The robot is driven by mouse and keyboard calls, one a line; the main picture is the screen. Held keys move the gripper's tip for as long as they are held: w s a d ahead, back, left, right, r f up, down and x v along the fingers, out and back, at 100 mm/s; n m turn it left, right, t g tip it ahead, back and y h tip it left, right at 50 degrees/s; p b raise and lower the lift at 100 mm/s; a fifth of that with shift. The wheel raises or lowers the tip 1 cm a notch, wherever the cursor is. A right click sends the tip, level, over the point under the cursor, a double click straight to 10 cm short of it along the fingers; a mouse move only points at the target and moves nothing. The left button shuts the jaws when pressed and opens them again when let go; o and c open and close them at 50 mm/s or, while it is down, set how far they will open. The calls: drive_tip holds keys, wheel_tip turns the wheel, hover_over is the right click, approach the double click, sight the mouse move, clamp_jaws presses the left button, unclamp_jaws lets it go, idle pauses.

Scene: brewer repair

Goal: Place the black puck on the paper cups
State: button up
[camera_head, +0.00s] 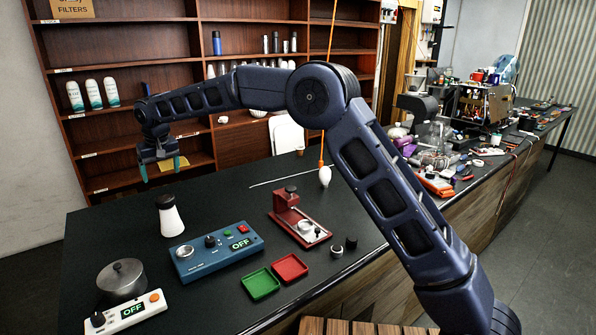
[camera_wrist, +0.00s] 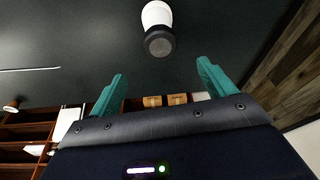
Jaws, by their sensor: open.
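My gripper (camera_head: 162,168) is high over the far left end of the dark counter. Its teal fingers are apart and nothing shows between them, also in the wrist view (camera_wrist: 161,70). Two small dark round pieces lie right of the red press: a black one (camera_head: 351,242) and one with a lighter spot (camera_head: 336,251). Either may be the black puck; they are too small to tell. The gripper is in front of and below that shelf, apart from the stacks.
A white bottle with a dark top (camera_head: 170,217) stands below the gripper, also in the wrist view (camera_wrist: 157,18). A blue control box (camera_head: 215,250), red press (camera_head: 297,215), green tray (camera_head: 261,284), red tray (camera_head: 289,268) and metal pot (camera_head: 121,280) occupy the counter. A white bob (camera_head: 324,176) hangs on an orange cord.

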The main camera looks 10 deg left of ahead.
drive_tip(key=w+d+r+m, duration=0.1)
drive_tip(key=w+d+r, duration=0.25)
drive_tip(key=d, duration=0.45)
drive_tip(key=w+d+r+t, duration=0.1)
drive_tip(key=w+d+r, duration=0.25)
drive_tip(key=d, duration=0.35)
drive_tip(key=w+d+r+m, duration=0.1)
drive_tip(key=w+d+r, duration=0.25)
drive_tip(key=d, duration=0.45)
drive_tip(key=w+d+r+m+h, duration=0.1)
drive_tip(key=d+r, duration=0.1)
drive_tip(key=d, duration=1.1)
drive_tip(key=w+d+r+m, duration=0.1)
drive_tip(key=d+r+m, duration=0.1)
drive_tip(key=d, duration=1.1)
drive_tip(key=s+d+f+m, duration=0.1)
drive_tip(key=s+d, duration=0.2)
drive_tip(key=d, duration=0.4)
drive_tip(key=s+d+m+t+h, duration=0.1)
drive_tip(key=s+d, duration=0.2)
drive_tip(key=d, duration=0.5)
drive_tip(key=s+d+f+m, duration=0.1)
drive_tip(key=s+d, duration=0.3)
drive_tip(key=d, duration=0.3)
drive_tip(key=s+d+f+m, duration=0.2)
drive_tip(key=s+d+f, duration=0.6)
drive_tip(key=s+d, duration=0.4)
drive_tip(key=shift+s+d+t+h, duration=0.3)
drive_tip(key=shift+s+d, duration=0.05)
drive_tip(key=shift+s, duration=0.65)
